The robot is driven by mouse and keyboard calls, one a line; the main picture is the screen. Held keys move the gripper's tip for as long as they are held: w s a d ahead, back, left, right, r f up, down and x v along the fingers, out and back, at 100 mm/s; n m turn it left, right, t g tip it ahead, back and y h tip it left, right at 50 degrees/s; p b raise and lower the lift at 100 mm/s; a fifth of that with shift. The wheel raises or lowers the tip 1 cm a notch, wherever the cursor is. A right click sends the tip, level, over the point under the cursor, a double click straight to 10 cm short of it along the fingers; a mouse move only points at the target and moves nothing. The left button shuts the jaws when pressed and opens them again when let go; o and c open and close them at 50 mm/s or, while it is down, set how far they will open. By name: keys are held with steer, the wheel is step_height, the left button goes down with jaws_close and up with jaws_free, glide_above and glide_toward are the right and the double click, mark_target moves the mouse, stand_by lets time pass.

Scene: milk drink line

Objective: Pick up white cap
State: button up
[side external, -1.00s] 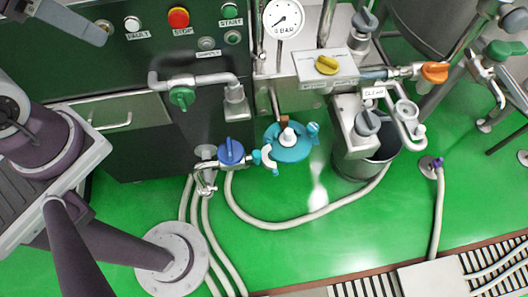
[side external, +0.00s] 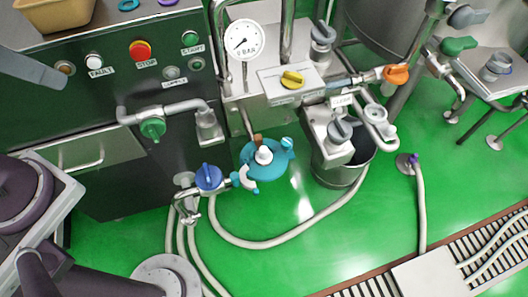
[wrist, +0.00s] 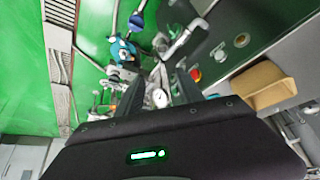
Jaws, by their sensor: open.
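A small white cap (side external: 264,155) sits on top of a round teal vessel (side external: 252,165), low in front of the steel machine in the side view. The teal vessel (wrist: 121,50) also shows in the wrist view, left of centre and beyond my fingers; the cap is too small to make out there for sure. My gripper (wrist: 157,92) is open, with two dark fingers apart and nothing seen held between them. It is clear of the teal vessel.
A blue-handled valve (side external: 208,177) stands close left of the vessel, with a pale hose (side external: 265,245) curving around below. A steel bucket (side external: 340,175) stands to the right under pipework. A tan tray (side external: 55,12) sits on the control cabinet. Green floor in front is partly open.

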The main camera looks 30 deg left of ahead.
steer(key=shift+c, duration=1.2)
